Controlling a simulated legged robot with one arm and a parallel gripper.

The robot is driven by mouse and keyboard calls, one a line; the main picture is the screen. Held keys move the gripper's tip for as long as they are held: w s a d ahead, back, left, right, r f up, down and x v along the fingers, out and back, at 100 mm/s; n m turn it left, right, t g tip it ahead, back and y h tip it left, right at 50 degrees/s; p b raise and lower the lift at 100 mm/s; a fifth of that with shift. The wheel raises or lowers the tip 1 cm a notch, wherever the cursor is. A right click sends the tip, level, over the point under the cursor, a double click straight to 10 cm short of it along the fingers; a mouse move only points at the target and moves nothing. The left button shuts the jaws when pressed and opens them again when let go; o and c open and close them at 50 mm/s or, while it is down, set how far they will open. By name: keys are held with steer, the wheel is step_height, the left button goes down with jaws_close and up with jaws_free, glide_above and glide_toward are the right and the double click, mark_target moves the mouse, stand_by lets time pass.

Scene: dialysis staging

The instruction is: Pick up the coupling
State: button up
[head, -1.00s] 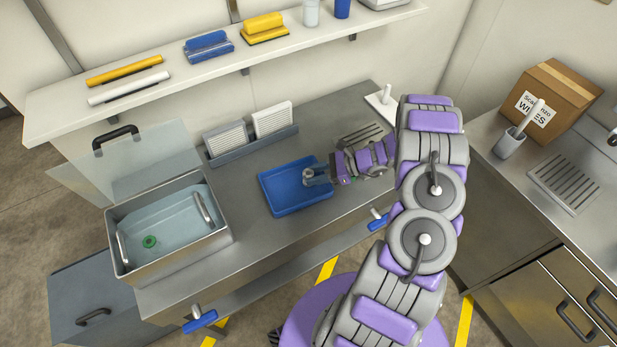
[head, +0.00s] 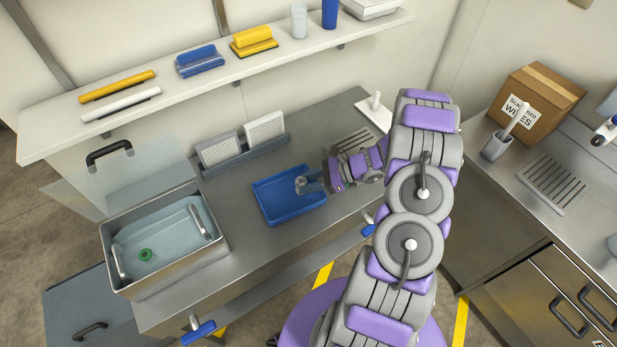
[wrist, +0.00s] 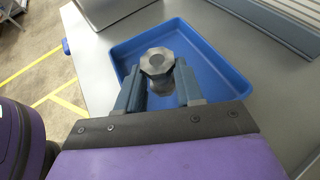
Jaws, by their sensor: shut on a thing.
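The coupling (wrist: 157,65) is a grey metal piece with a faceted top. In the wrist view it sits between the two fingers of my gripper (wrist: 160,88), which is shut on it. In the head view the coupling (head: 300,184) shows small and grey at the tip of my gripper (head: 310,181), over the blue tray (head: 270,214). The tray (wrist: 225,70) lies beneath it in the wrist view. I cannot tell whether the coupling still touches the tray floor. The fingers hide part of its sides.
A steel basin (head: 205,262) with liquid and a green item (head: 146,255) stands left of the tray, with a clear raised lid behind. A rack (head: 240,154) with two white-faced blocks stands behind the tray. A white holder (head: 374,108) is at the back right. A shelf (head: 215,80) runs above.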

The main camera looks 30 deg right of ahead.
steer(key=s+a, duration=0.2)
steer(key=s, duration=0.2)
steer(key=s+a+r+p, duration=0.1)
steer(key=s+a, duration=0.1)
steer(key=s, duration=0.2)
steer(key=s+a, duration=0.2)
steer(key=s, duration=0.1)
steer(key=shift+s+a+r+p, duration=0.15)
steer(key=shift+s+a+p, duration=0.1)
steer(key=shift+s+p, duration=0.15)
